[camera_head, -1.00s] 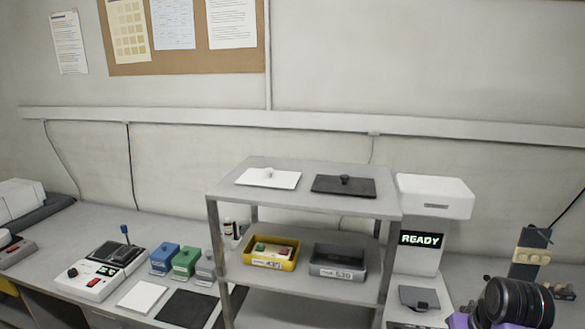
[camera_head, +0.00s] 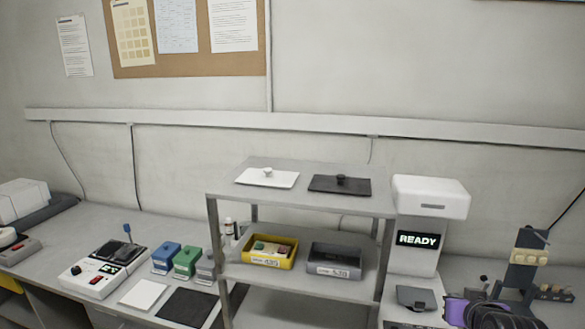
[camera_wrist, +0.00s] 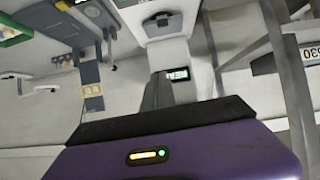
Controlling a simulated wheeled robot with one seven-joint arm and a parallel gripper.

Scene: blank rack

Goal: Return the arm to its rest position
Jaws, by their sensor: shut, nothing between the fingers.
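My gripper (camera_wrist: 158,80) shows in the wrist view as a purple body with a black edge and dark fingers reaching up from it. The fingers are shut with nothing held between them. In the head view, a purple and black part of my arm (camera_head: 488,313) is low at the right, partly cut off by the bottom edge. It is in front of the bench, right of the white machine (camera_head: 430,199) with the READY screen. The fingertips cannot be made out in the head view.
A grey rack (camera_head: 219,262) stands mid-bench, holding a yellow bin (camera_head: 268,263), a dark bin (camera_head: 335,271), a white plate (camera_head: 252,178) and a dark plate (camera_head: 352,187). A post with beige blocks (camera_head: 527,258) stands close to my arm. Open space lies above the bench.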

